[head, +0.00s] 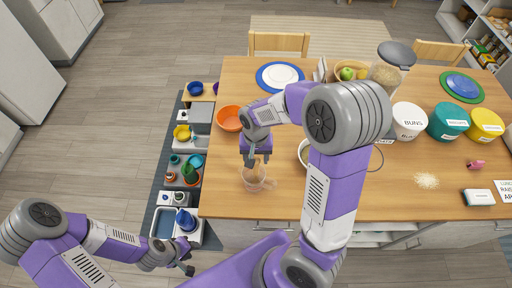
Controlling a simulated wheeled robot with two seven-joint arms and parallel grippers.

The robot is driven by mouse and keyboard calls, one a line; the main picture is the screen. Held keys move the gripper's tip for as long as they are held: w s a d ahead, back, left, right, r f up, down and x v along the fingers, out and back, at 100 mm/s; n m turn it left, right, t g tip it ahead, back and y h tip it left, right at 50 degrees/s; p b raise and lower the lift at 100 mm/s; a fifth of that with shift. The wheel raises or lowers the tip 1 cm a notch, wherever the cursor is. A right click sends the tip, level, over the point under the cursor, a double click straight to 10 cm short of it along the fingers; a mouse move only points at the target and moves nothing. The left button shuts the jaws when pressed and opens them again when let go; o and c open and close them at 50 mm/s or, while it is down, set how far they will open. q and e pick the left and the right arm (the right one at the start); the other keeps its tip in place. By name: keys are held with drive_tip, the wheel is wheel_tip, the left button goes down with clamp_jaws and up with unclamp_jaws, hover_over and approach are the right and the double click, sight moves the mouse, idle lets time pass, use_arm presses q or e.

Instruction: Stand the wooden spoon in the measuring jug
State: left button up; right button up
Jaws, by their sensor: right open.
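A clear measuring jug (268,184) stands on the wooden table near its front left edge. The wooden spoon (251,174) seems to be in the jug, under my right gripper; it is small and its colour blends with the tabletop, so its tilt is hard to tell. My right gripper (250,164) points down over the jug mouth with its fingers open, close to the spoon. My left gripper (188,268) is low at the left, off the table and away from the jug. Its jaws are too small to read.
An orange bowl (229,118) stands behind the jug. A white bowl (303,153) is to its right, partly hidden by my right arm. A blue plate (262,78), a fruit bowl (342,68) and labelled tubs (447,121) stand further off.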

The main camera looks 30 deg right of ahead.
wheel_tip(320, 180, up, 6)
drive_tip(key=shift+f, duration=0.15)
use_arm(q)
drive_tip(key=shift+r, duration=0.2)
idle(0.4)
